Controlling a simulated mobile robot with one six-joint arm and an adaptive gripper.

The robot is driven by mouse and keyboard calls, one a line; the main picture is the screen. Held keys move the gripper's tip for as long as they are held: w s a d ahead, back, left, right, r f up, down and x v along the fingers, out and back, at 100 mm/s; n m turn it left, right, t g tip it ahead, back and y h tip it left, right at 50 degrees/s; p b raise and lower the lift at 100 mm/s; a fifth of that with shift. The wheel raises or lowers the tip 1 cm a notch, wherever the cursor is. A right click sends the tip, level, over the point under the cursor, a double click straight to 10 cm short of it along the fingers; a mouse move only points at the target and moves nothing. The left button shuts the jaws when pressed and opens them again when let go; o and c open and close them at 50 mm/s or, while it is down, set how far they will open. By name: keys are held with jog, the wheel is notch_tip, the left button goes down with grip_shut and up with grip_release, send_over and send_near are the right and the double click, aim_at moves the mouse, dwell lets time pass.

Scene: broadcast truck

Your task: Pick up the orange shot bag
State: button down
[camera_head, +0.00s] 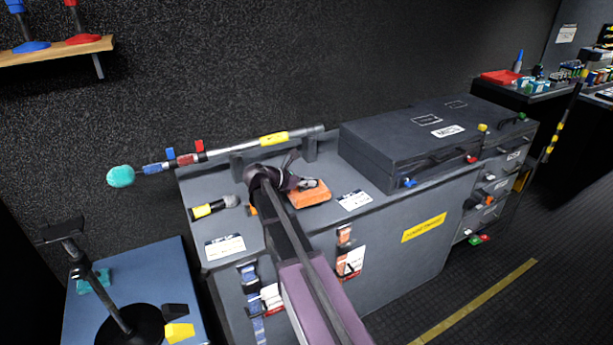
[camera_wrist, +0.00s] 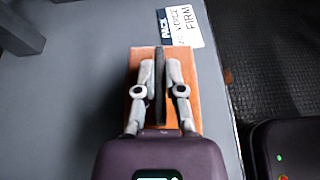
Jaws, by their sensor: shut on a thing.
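The orange shot bag (camera_head: 311,194) lies on the grey cabinet top (camera_head: 270,233), left of the black case. In the wrist view the orange bag (camera_wrist: 146,62) is under my gripper (camera_wrist: 160,62), with a dark strip standing up along its middle. My gripper's two fingers are closed on that dark strip from both sides. In the head view my gripper (camera_head: 306,184) is at the bag and hides part of it. The bag looks to rest on the top, though I cannot tell if its underside touches.
A black case (camera_head: 395,142) stands to the right on the cabinet. A yellow-banded microphone (camera_head: 208,208) lies to the left. A boom pole (camera_head: 225,148) with a teal tip rests on supports behind. White labels (camera_head: 355,200) lie near the front edge.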

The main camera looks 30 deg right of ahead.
jog(key=s+a+r, duration=0.1)
jog(key=s+a, duration=0.2)
jog(key=s, duration=0.7)
jog(key=shift+a+p, duration=0.25)
jog(key=shift+p, duration=0.2)
jog(key=shift+r, duration=0.25)
